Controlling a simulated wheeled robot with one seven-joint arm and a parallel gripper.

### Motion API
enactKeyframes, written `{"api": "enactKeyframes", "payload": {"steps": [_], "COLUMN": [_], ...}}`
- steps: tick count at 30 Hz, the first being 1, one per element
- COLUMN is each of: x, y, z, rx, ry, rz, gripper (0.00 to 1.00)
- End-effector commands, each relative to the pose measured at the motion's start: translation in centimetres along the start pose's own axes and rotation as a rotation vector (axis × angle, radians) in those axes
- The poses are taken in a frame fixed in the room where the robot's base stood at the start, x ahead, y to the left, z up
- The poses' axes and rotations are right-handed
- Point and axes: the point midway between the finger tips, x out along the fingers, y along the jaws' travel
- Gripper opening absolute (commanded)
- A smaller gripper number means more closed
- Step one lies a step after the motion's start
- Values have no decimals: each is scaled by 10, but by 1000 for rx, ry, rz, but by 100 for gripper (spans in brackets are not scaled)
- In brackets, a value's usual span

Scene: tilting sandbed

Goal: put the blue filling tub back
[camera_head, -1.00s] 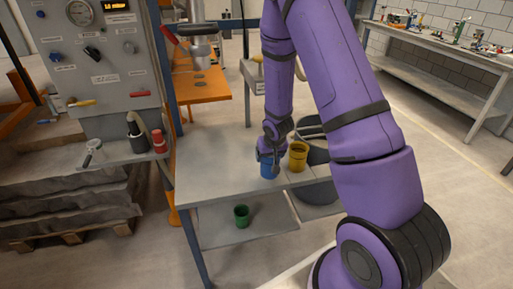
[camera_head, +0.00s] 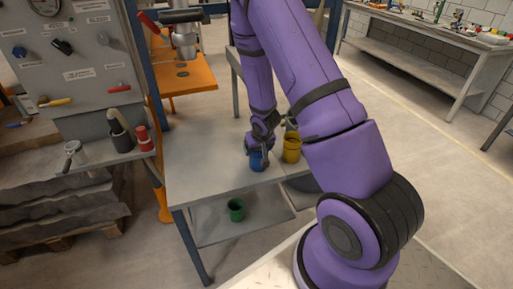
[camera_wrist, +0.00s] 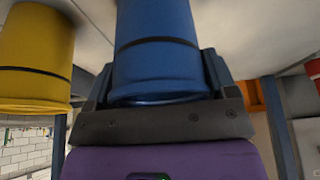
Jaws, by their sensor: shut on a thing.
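The blue filling tub (camera_head: 258,161) is at the right part of the grey table (camera_head: 205,160). My gripper (camera_head: 262,147) is shut on it. In the wrist view the blue tub (camera_wrist: 155,50) sits between the two jaws, with a dark band around it. The head view does not show clearly whether the tub touches the table top. A yellow tub (camera_head: 292,150) stands just right of the blue one. It also shows at the left of the wrist view (camera_wrist: 36,55). My arm hides part of the table behind the tubs.
A green tub (camera_head: 236,210) stands on the lower shelf (camera_head: 215,229). A grey control panel (camera_head: 75,60) with a small side shelf (camera_head: 95,160) stands at the left. An orange bench (camera_head: 185,78) is behind. The left part of the table is clear.

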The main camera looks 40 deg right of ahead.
Motion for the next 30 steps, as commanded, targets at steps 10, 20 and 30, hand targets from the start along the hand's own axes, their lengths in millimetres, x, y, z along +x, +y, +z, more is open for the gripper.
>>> {"api": "enactKeyframes", "payload": {"steps": [10, 20, 30], "x": [3, -3, -47], "y": [0, 0, 0], "z": [1, -1, -1], "rx": [1, 0, 2], "ry": [0, 1, 2], "rz": [0, -1, -1], "gripper": [100, 100, 100]}}
